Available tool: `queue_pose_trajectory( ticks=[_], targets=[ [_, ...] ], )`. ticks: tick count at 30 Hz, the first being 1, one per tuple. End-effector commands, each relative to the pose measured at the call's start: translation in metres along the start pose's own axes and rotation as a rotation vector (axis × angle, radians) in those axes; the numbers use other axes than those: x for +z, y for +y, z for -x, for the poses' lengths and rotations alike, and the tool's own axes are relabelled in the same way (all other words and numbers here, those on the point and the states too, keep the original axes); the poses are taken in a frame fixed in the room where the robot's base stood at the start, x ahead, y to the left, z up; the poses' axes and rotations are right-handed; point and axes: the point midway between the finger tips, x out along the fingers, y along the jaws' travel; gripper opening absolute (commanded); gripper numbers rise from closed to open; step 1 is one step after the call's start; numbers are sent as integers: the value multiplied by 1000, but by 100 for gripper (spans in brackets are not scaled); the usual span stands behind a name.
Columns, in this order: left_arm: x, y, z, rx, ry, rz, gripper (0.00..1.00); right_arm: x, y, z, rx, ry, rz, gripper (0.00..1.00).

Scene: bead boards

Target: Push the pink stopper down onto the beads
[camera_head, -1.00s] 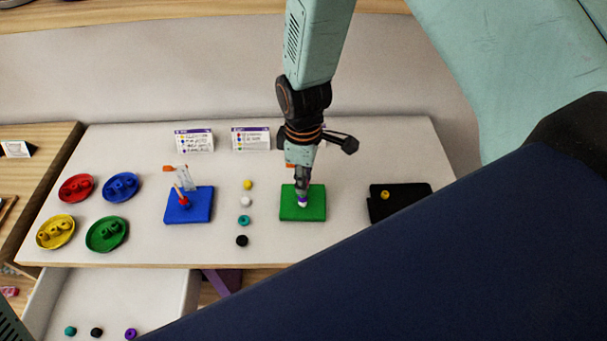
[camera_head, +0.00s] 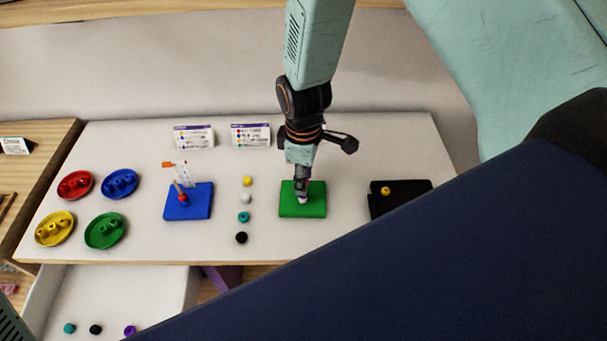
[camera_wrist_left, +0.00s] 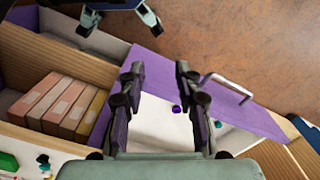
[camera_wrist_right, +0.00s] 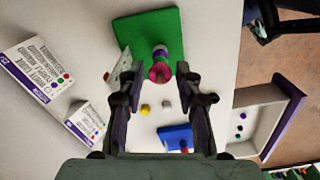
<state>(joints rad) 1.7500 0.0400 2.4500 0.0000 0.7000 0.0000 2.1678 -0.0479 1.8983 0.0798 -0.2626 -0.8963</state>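The pink stopper (camera_wrist_right: 160,72) shows in the right wrist view as a ring at the near end of a short bead stack with purple and white in it. The stack stands on the green board (camera_wrist_right: 158,30), which also shows in the head view (camera_head: 315,205). My right gripper (camera_wrist_right: 156,70) is open, with a finger on each side of the stopper and visible gaps between. In the head view my right gripper (camera_head: 302,185) is over the green board and hides most of the stack. My left gripper (camera_wrist_left: 160,68) is open and empty, away from the board.
A blue board (camera_head: 175,208) with a pegged bead stands left of the green one; a black board (camera_head: 415,198) is right. Loose beads (camera_head: 244,217) lie between blue and green. Printed cards (camera_head: 250,136) stand behind. A small white card (camera_wrist_right: 124,68) is near my right gripper's finger.

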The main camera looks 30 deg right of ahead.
Motion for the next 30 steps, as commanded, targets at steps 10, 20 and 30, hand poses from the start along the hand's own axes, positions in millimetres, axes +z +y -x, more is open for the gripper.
queue_pose_trajectory(
  ticks=[10,20,30],
  targets=[
    [0,0,0,0,0,0,34,0,0,0,0,0,0,50],
    [0,0,0,0,0,0,34,-1,1,28,4,3,0,50],
    [0,0,0,0,0,0,34,-1,1,95,4,3,0,50]
  ],
)
